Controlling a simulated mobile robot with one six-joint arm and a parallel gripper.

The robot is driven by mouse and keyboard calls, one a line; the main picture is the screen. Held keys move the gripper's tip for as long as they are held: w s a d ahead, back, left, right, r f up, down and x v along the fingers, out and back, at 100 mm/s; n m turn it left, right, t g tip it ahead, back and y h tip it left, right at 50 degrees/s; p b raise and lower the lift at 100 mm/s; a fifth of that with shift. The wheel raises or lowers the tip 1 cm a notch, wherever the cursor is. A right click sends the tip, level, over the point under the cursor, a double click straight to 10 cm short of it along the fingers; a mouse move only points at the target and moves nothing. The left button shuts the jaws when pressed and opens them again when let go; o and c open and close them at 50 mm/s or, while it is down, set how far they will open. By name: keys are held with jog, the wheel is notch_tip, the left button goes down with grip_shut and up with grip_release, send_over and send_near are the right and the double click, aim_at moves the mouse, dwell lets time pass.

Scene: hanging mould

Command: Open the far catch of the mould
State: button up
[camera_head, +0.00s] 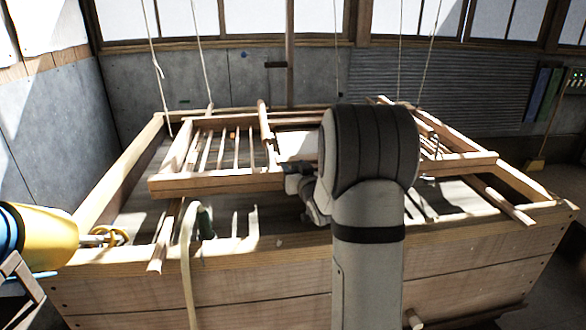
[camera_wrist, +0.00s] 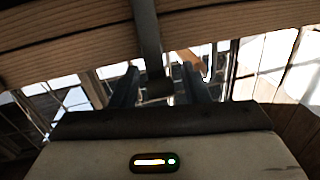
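The mould (camera_head: 215,183) is a pale wooden frame with slats, hung on ropes over a large wooden vat in the head view. My gripper (camera_head: 297,172) is at the mould's front rail, partly hidden by my arm. In the wrist view, the two dark fingers of my gripper (camera_wrist: 160,72) stand apart. A dark flat bar (camera_wrist: 148,35) runs down from the wooden beam into the space between them; it may be a catch, but I cannot tell which one. I cannot make out contact with either finger. My arm hides part of the mould's middle in the head view.
The wooden vat (camera_head: 290,262) surrounds the mould, with its front wall towards me. Ropes (camera_head: 155,60) hang from above. A yellow cylinder (camera_head: 45,237) lies at the left, and a pale curved hose (camera_head: 187,262) hangs over the vat's front edge.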

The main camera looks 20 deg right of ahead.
jog(key=shift+o, duration=0.3)
jog(key=shift+s, duration=0.2)
jog(key=s, duration=0.7)
jog(key=shift+s+a+b, duration=0.2)
jog(key=shift+a+b, duration=0.1)
jog(key=shift+a, duration=0.05)
jog(key=shift+c, duration=0.4)
